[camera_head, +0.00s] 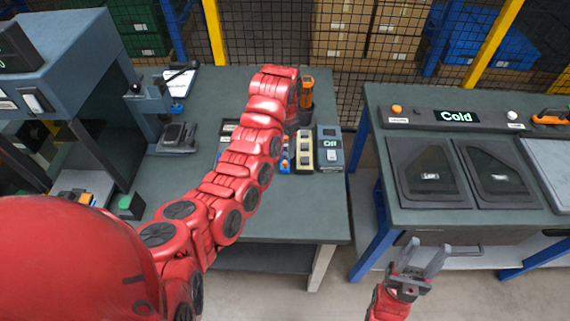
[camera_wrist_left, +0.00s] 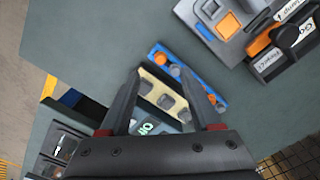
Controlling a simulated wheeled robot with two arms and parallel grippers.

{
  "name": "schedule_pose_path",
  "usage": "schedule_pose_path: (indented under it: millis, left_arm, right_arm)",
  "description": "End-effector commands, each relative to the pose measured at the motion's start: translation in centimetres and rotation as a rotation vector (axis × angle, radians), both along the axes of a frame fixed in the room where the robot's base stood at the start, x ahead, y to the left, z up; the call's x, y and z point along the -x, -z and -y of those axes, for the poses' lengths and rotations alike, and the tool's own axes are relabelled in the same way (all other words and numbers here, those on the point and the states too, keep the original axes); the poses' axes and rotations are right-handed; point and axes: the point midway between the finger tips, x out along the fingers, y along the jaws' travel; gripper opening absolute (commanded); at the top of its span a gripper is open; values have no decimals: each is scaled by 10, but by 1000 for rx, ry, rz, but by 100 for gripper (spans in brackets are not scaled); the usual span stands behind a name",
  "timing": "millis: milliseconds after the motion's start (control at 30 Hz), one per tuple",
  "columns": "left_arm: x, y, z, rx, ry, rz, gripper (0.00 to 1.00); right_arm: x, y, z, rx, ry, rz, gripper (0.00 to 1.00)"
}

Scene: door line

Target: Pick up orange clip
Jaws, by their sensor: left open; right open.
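I cannot tell for sure which orange thing is the clip. An orange clamp-like piece (camera_head: 550,117) lies at the far right of the right bench. The left wrist view shows a small orange piece (camera_wrist_left: 158,57) and grey pieces on a blue strip (camera_wrist_left: 186,76). My left gripper (camera_wrist_left: 160,74) is open and empty above the left bench, over a cream strip (camera_wrist_left: 160,95) with grey blocks. In the head view, my own red arm hides its fingers. My right gripper (camera_head: 425,252) is open and empty in front of the right bench, below its top.
An orange-topped tool (camera_head: 307,86) stands in a dark cup beside my left arm. A box with an "Off" display (camera_head: 329,150) is right of the cream strip. A gap separates the left bench (camera_head: 290,215) from the right bench (camera_head: 400,110). Wire mesh stands behind.

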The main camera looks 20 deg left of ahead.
Motion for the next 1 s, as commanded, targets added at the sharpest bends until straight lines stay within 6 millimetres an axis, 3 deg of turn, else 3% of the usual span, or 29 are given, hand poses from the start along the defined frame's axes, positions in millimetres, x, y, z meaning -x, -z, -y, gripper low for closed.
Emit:
schedule_pose_path:
  millis: [33, 267, 567, 767, 1000]
  left_arm:
    - [0, 4, -1, 0, -1, -2, 64]
    - [-1, 22, 0, 0, 0, 2, 64]
    - [-1, 48, 0, 1, 1, -3, 64]
    - [-2, 68, 1, 0, 2, -1, 64]
    - [-3, 73, 0, 0, -1, 4, 64]
  right_arm:
    - [0, -9, 0, 0, 0, 0, 50]
    - [0, -15, 0, 0, 0, 0, 50]
    - [0, -39, 0, 0, 0, 0, 50]
    - [0, -42, 0, 0, 0, 0, 50]
    - [0, -42, 0, 0, 0, 0, 50]
